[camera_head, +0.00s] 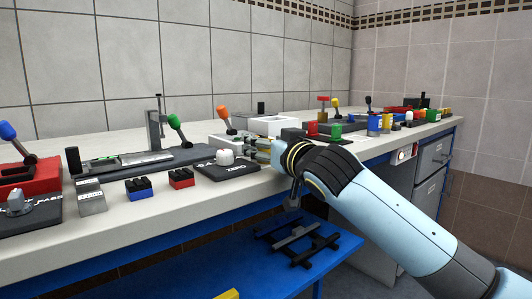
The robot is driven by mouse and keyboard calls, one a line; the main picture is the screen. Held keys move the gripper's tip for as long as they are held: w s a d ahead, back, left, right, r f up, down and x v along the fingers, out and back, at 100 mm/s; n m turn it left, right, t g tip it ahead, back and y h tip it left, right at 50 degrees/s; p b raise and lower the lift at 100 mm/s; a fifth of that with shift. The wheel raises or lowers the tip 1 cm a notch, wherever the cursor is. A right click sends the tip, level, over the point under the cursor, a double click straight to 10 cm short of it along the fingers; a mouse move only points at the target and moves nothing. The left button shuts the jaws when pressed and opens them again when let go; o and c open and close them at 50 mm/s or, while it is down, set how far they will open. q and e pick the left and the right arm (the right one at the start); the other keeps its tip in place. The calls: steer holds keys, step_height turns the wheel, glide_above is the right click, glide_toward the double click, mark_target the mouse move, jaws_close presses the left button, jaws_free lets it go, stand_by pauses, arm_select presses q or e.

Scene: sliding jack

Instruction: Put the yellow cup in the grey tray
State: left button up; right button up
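A small yellow object (387,122), which may be the yellow cup, stands on the bench to the right of a blue one (374,124), beyond my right arm. A dark grey flat piece (348,127) lies beside it; I cannot tell whether it is the grey tray. My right gripper (262,148) comes in from the right and is over the front edge of the bench, well to the left of the yellow object. Its fingers are small and partly hidden by the wrist, so its opening is unclear. My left gripper is not in view.
The long bench (120,215) holds a white box (272,125), a red cup (312,128), a green cup (336,130) and several levers, including an orange one (223,112). A blue shelf (200,270) with a black rack (297,243) is below. Tiled walls stand behind.

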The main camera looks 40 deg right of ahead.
jaws_close()
